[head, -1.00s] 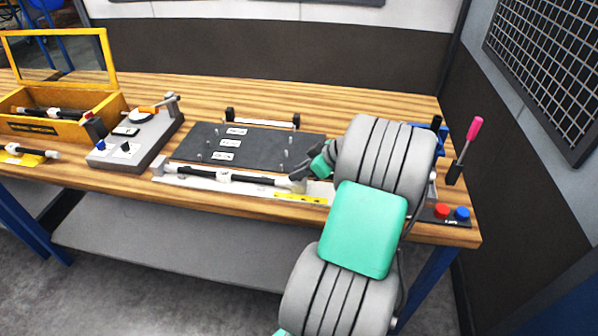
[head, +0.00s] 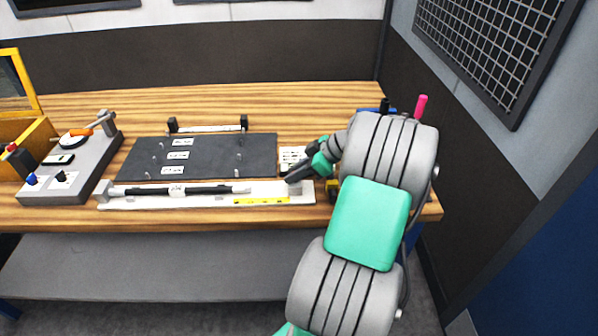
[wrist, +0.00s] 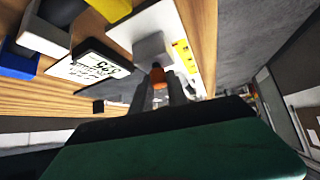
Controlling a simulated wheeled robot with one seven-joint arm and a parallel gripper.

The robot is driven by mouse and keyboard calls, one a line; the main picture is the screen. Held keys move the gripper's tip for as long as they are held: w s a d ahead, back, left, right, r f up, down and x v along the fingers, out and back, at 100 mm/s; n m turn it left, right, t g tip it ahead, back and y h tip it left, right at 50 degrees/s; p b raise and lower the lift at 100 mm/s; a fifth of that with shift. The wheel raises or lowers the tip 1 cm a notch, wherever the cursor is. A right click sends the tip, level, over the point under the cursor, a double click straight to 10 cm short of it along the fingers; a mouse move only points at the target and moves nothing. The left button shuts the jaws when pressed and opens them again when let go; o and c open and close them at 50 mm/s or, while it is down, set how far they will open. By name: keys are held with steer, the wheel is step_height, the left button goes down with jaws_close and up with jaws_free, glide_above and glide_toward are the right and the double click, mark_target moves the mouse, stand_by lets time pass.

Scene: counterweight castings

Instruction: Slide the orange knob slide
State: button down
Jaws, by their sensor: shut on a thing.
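The orange knob (wrist: 159,86) shows in the wrist view between the two dark fingers of my gripper (wrist: 160,93), which is shut on it. In the head view my gripper (head: 292,178) is at the right end of the long white rail (head: 215,203), and its fingers hide the knob. A pale grey block (head: 294,188) sits on the rail under the fingers. A black and white rod (head: 205,189) lies along the rail, its right end apart from the block. A yellow scale strip (head: 262,201) runs along the rail's front.
A dark plate (head: 205,156) with pegs and white labels lies behind the rail. A grey fixture (head: 75,160) with an orange handle stands at the left. A printed card (wrist: 88,66) lies near my gripper. A pink-topped lever (head: 421,105) stands behind my arm.

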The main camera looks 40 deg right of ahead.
steer(key=shift+w+r, duration=0.1)
steer(key=c, duration=1.3)
jaws_free()
steer(key=v, duration=0.7)
steer(key=shift+s+d+r, duration=0.2)
steer(key=shift+s, duration=0.1)
